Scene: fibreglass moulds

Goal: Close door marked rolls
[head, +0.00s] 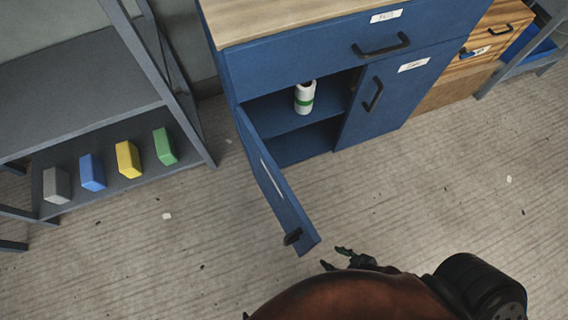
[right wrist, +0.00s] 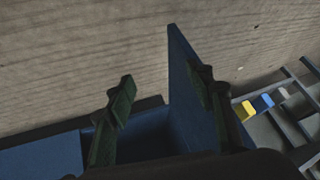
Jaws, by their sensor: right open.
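The blue cabinet (head: 285,68) has its left door (head: 275,190) swung wide open. A white label on it is seen too edge-on to read. The door's black handle (head: 292,237) is near its free end. My right gripper (head: 333,257) is open and empty, just right of that free end and apart from it in the head view. In the right wrist view the door panel (right wrist: 180,85) rises partly between the spread fingers of the gripper (right wrist: 163,79) and partly behind one finger. I cannot tell whether they touch. My left gripper is not in view.
The right door (head: 400,95) and drawer above are shut. A grey shelf (head: 95,190) at left holds grey, blue, yellow and green blocks. Floor between shelf and open door is clear apart from small scraps.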

